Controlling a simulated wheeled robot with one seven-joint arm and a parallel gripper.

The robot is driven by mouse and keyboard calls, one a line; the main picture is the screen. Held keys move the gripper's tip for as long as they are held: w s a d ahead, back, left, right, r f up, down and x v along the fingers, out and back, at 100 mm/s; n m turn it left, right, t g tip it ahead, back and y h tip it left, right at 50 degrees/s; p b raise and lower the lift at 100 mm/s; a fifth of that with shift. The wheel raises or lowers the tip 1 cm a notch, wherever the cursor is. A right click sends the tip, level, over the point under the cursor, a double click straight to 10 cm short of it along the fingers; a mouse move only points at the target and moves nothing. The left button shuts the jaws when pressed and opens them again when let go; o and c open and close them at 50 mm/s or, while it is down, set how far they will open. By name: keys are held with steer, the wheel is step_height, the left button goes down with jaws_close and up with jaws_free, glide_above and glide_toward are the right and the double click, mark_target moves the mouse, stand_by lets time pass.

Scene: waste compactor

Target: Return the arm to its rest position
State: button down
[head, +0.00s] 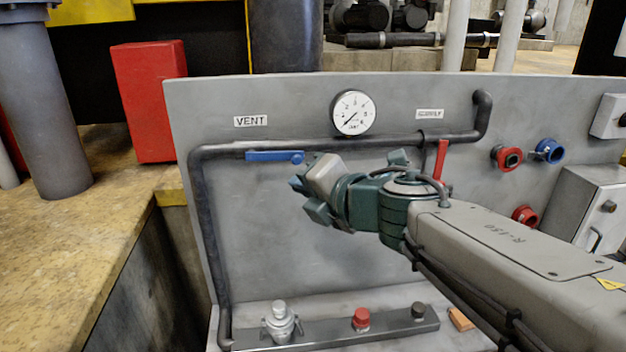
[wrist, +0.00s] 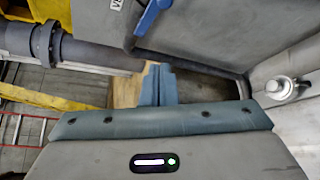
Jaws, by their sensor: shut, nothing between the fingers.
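My gripper (head: 305,198) is in front of the grey panel (head: 290,220), just below the blue lever (head: 275,156) on the pipe under the VENT label. It points left. In the wrist view my gripper's fingers (wrist: 159,85) are together, with nothing between them. The blue lever (wrist: 152,14) shows at the top of the wrist view, apart from the fingers. My arm reaches in from the lower right of the head view. The red lever (head: 441,160) stands upright behind my arm, and its lower end is close to the arm's outline.
A round gauge (head: 354,113) sits between the two labels. A ledge at the bottom holds a metal fitting (head: 281,322), a red knob (head: 361,319) and a dark knob (head: 418,311). Red and blue couplings (head: 549,151) and a grey box (head: 580,212) are at the right.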

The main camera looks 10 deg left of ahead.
steer(key=d+f+m+t+h+b, duration=0.1)
steer(key=d+f+m+h, duration=0.4)
steer(key=d+m, duration=0.55)
steer(key=d+f+m+h, duration=0.3)
steer(key=d+m+h, duration=0.3)
steer(key=d+m, duration=0.45)
steer(key=s+d+f+m+g+b, duration=0.1)
steer(key=s+d+f+m+g, duration=0.1)
steer(key=s+f+m+g, duration=0.5)
steer(key=s+f+m, duration=0.4)
steer(key=s+f, duration=0.1)
steer(key=s, duration=0.2)
steer(key=shift+d+f+g, duration=0.25)
steer(key=shift+f+g, duration=0.05)
steer(key=shift+g, duration=0.1)
